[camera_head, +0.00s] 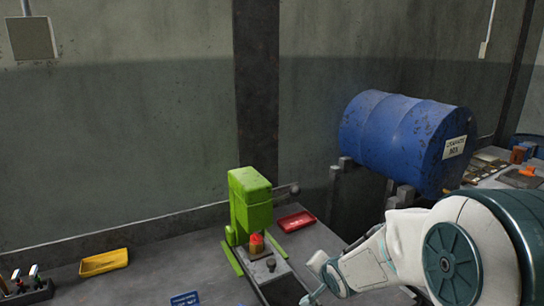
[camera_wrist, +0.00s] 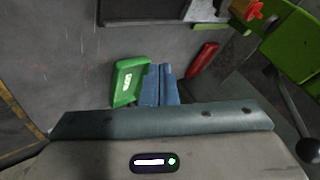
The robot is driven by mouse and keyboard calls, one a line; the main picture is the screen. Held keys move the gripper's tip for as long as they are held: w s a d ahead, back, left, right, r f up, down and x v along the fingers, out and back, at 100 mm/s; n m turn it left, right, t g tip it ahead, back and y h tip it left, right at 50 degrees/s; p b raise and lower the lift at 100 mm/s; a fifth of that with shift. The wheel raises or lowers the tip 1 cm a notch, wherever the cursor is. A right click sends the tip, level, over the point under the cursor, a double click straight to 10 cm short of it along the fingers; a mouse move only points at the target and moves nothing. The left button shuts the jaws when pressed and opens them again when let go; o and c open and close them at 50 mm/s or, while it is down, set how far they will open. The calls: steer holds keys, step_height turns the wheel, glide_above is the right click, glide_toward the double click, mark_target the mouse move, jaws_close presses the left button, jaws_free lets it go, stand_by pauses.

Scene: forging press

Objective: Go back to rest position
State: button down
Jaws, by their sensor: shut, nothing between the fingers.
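My gripper (camera_wrist: 161,72) is shut and empty, its two blue-grey fingers side by side in the wrist view. It points down over the grey table. In the head view my arm comes in from the lower right, with the gripper end low in the picture, right of the green press (camera_head: 252,200). The press also shows at the right of the wrist view (camera_wrist: 297,45). A red-orange piece (camera_head: 256,240) stands at the press, apart from my gripper.
A yellow tray (camera_head: 104,262) and part of a blue tray (camera_head: 185,299) are on the table. A green tray (camera_wrist: 128,82) shows beside my fingers. A blue drum (camera_head: 400,135) lies on a stand. A ball-ended lever (camera_wrist: 306,149) is at right.

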steer(key=s+d+r+n+g, duration=0.1)
steer(key=s+r+n+g, duration=0.2)
steer(key=s, duration=0.9)
steer(key=s+d+r+n+g+h, duration=0.1)
steer(key=s+r+n, duration=0.3)
steer(key=s, duration=0.7)
steer(key=shift+s+n+g, duration=0.35)
steer(key=shift+n+g, duration=0.35)
steer(key=shift+g, duration=0.2)
